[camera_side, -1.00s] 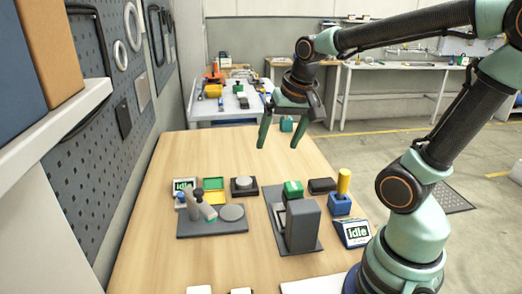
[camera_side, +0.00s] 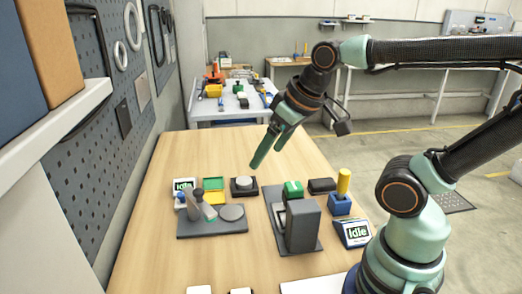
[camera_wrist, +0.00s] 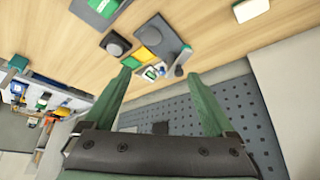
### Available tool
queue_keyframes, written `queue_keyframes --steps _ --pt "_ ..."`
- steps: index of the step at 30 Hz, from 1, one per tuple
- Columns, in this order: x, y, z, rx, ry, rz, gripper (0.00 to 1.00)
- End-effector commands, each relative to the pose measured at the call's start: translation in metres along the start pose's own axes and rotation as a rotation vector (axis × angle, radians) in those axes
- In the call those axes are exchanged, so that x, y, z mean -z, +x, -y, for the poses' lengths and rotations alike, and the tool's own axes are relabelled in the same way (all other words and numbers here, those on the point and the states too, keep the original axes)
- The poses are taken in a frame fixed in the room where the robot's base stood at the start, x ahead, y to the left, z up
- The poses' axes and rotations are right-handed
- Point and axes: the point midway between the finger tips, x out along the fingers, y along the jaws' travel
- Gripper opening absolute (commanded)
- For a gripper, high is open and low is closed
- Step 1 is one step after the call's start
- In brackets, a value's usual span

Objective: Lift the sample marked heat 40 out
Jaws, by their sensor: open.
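No marking reading heat 40 is legible, so I cannot tell which thing is that sample. A light grey disc (camera_side: 244,182) sits on a black block, also seen in the wrist view (camera_wrist: 115,44). A second grey disc (camera_side: 231,213) lies on a dark grey plate (camera_side: 212,232). A green block with a white mark (camera_side: 292,189) sits at the dark grey upright fixture (camera_side: 303,226). My gripper (camera_side: 266,157) is open and empty, tilted, in the air above the far part of the table. Its green fingers (camera_wrist: 158,76) straddle the view of the display and trays.
Green (camera_side: 213,184) and yellow (camera_side: 214,197) trays and a small idle display (camera_side: 184,184) stand at left. A yellow cylinder in a blue holder (camera_side: 340,204) and another idle display (camera_side: 354,232) are at right. A pegboard wall (camera_side: 100,130) flanks the table.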

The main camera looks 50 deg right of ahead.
Motion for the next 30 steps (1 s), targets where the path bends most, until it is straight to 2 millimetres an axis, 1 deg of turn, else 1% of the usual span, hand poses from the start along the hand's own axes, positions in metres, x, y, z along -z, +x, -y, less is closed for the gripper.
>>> queue_keyframes --steps 7,8,9,16,19,23,25,30 --pt "0.000 0.000 0.000 0.000 0.001 0.000 0.89" --pt "0.000 0.000 0.000 0.000 0.001 0.000 0.93" --pt "0.000 0.000 0.000 0.000 0.001 0.000 1.00" --pt "0.001 0.000 0.000 0.000 0.003 0.001 1.00" --pt "0.006 0.000 -0.002 -0.004 0.032 0.013 1.00" --pt "0.023 0.003 -0.010 -0.018 0.137 0.055 1.00" --pt "0.037 0.007 -0.017 -0.030 0.220 0.083 1.00" --pt "0.069 0.025 -0.036 -0.068 0.436 0.156 1.00"
